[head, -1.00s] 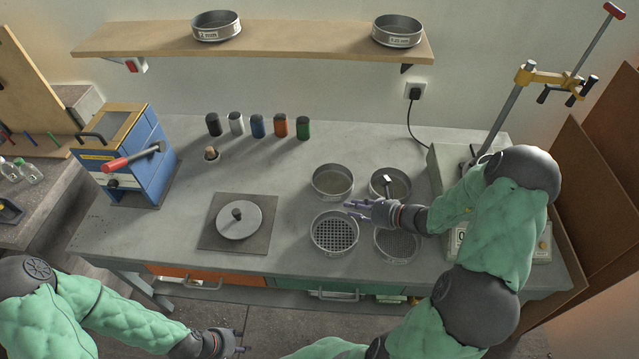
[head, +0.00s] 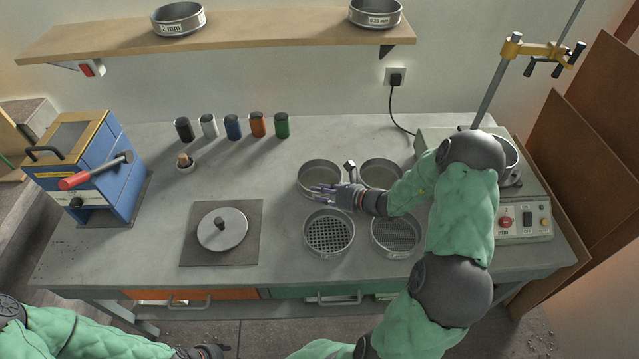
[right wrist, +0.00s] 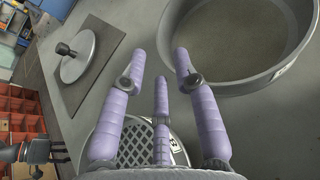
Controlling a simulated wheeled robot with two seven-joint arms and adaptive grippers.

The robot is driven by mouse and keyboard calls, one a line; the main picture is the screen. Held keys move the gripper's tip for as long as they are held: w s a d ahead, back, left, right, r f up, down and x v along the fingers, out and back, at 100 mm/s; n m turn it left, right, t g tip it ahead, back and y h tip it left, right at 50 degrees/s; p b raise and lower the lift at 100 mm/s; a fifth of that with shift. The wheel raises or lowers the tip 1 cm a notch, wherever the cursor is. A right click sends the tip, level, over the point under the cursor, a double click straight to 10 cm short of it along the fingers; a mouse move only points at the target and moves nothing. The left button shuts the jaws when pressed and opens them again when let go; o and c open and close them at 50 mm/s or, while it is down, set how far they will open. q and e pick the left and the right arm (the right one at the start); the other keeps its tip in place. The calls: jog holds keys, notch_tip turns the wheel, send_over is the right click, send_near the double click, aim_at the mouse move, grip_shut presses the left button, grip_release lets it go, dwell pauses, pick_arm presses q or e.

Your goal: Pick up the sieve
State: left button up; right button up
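Several round metal sieves stand on the grey bench in two rows. The back-left sieve (head: 319,165) has a fine mesh; the front-left sieve (head: 328,249) has a coarse grid. The back-right sieve (head: 380,164) and front-right sieve (head: 396,250) stand beside them. My right gripper (head: 322,189) is at the front edge of the back-left sieve. In the right wrist view its purple fingers (right wrist: 160,62) are spread with nothing between them; the back-left sieve's wall (right wrist: 262,82) is just right of them. My left gripper (head: 222,350) is at the bottom edge, mostly cut off.
A flat plate with a knob (head: 222,232) lies on a dark mat to the left. Coloured jars (head: 232,127) stand behind. A blue press (head: 95,165) is at far left, a control box (head: 522,222) at right. More sieves sit on the shelf (head: 240,37).

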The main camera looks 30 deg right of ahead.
jog(key=b+x, duration=0.1)
jog(key=x, duration=0.3)
jog(key=shift+w+f+b, duration=0.15)
jog(key=shift+f+b, duration=0.15)
jog(key=shift+b, duration=0.05)
jog(key=shift+w+a, duration=0.1)
jog(key=shift+w, duration=0.15)
grip_shut()
